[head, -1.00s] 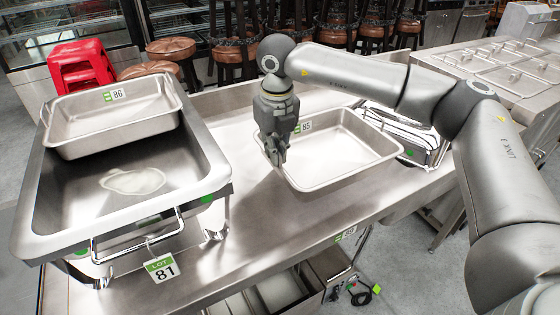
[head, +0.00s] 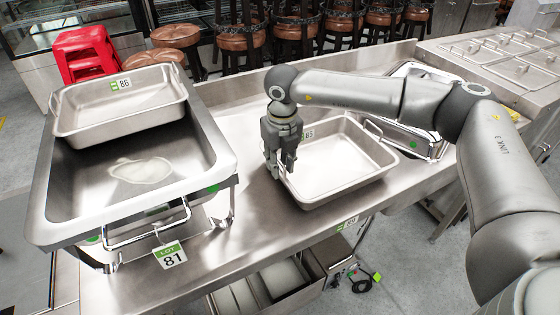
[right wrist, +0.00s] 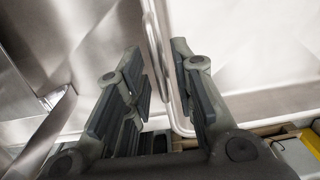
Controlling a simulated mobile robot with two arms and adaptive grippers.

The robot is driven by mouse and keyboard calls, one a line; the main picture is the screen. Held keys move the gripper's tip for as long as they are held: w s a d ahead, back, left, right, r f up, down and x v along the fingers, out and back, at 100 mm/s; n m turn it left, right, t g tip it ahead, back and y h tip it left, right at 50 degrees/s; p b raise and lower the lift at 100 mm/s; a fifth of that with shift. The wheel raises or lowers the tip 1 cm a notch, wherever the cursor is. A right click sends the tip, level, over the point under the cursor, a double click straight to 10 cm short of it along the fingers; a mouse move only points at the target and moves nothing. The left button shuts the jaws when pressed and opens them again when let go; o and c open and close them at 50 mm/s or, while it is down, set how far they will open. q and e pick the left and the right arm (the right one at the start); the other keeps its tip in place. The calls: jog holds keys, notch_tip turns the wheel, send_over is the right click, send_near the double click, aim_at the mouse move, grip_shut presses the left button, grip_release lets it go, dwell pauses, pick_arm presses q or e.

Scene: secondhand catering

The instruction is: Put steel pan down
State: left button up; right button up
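The steel pan (head: 345,180), a shallow rectangular tray with tag 85, sits level on the steel table in the middle of the head view. My right gripper (head: 281,166) is at the pan's left rim, pointing down. In the right wrist view its two fingers (right wrist: 160,90) stand apart, with the pan's rim (right wrist: 157,60) running between them and a gap on the sides. The gripper is open around the rim, not clamped. My left gripper is not in view.
The steel table (head: 250,235) has clear room in front of the pan. A large chafing dish (head: 45,200) with tag 81 stands left, with another steel pan (head: 120,128) tagged 86 across its back. A shiny metal lidded piece (head: 425,140) lies close behind the pan at right. Stools stand beyond.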

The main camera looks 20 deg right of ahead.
jog(key=shift+r, duration=0.15)
jog(key=shift+r, duration=0.35)
notch_tip(320, 180, up, 11)
jog(key=s+b, duration=0.1)
jog(key=b, duration=0.2)
dwell(0.4)
